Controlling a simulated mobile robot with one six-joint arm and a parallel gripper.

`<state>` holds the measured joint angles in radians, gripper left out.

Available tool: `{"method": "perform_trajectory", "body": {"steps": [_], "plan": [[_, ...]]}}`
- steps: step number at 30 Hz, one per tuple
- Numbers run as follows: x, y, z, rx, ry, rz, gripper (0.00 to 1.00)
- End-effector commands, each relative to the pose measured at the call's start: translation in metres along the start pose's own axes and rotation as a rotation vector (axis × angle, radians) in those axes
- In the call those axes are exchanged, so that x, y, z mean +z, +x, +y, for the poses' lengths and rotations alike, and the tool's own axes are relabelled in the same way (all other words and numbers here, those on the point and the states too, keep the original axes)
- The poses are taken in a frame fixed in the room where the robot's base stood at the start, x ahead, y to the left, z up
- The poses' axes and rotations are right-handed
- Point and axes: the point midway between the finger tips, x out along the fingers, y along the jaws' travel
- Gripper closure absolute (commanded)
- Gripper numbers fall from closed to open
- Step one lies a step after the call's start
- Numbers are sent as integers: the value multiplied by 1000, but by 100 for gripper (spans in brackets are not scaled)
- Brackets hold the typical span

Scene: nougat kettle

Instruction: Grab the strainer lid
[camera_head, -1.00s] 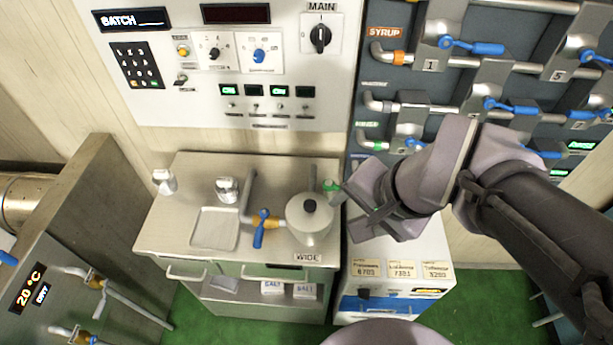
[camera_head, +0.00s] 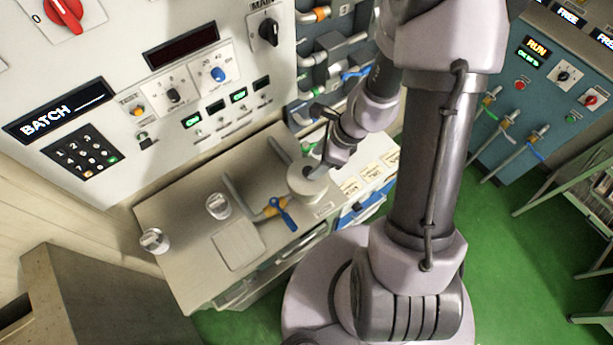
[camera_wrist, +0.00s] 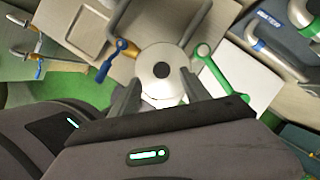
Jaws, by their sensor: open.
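A round pale metal lid with a dark knob, which I take for the strainer lid, shows in the wrist view (camera_wrist: 150,57). It sits on a pot on the metal bench, and the pot also shows in the head view (camera_head: 303,186). My gripper (camera_wrist: 160,82) is open, with one finger on each side of the lid's near half. The knob lies between and slightly beyond the fingertips. I cannot tell whether the fingers touch the lid. In the head view my gripper (camera_head: 325,160) is just above the pot and hides part of its top.
A blue-handled valve (camera_head: 284,212) is left of the pot, and a green-handled pipe (camera_wrist: 205,52) is close on its right. Two small metal cups (camera_head: 218,206) (camera_head: 154,241) stand on the bench (camera_head: 180,268). A control panel rises behind.

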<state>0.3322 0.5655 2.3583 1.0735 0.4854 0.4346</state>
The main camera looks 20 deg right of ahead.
Motion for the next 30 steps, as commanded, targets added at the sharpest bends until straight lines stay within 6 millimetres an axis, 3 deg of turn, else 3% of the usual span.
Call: {"method": "perform_trajectory", "body": {"steps": [10, 18, 26, 30], "plan": [[-5, 58, -2, 1, -2, 0, 45], [-3, 60, -2, -1, -2, 0, 45], [-3, 60, -2, -1, -2, 0, 96], [-3, 60, -2, -1, -2, 0, 100]]}}
